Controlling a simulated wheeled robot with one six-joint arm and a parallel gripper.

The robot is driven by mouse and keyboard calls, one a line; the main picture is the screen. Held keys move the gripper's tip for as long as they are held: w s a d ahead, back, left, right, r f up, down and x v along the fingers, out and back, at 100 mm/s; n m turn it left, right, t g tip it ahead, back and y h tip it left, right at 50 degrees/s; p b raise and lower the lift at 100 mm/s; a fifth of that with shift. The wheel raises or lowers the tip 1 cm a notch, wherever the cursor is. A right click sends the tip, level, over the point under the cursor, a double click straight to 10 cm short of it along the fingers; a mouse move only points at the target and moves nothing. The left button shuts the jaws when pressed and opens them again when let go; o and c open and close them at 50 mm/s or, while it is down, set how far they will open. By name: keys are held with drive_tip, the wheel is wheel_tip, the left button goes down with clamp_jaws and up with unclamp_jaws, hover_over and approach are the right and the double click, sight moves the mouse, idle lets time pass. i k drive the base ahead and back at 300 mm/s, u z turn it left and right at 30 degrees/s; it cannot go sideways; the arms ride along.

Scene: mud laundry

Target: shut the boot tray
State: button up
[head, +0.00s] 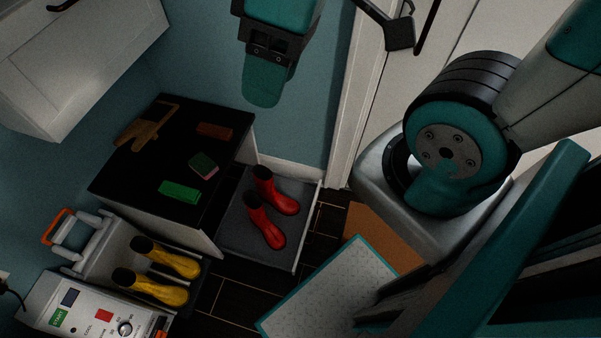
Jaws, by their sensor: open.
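A grey boot tray (235,228) is pulled out from the right side of the black-topped cabinet (150,178), low over the floor. Two red boots (266,222) stand in it. Its outer front edge (308,225) faces right, towards the white door frame. My gripper (264,88) is at the top centre, above and apart from the tray, in front of the blue wall. It is open and empty, pointing down in the picture; one finger seems to hide the other.
Wooden, red-brown and green items lie on the cabinet top. Two yellow boots (160,272) stand in an open compartment behind a white control panel (88,316), with an orange-handled frame (66,232) beside it. A teal-edged plate (325,290) lies right of bare dark floor (240,295).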

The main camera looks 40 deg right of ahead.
sight(235, 235)
drive_tip(key=z, duration=0.05)
drive_tip(key=k, duration=0.95)
drive_tip(key=z, duration=0.35)
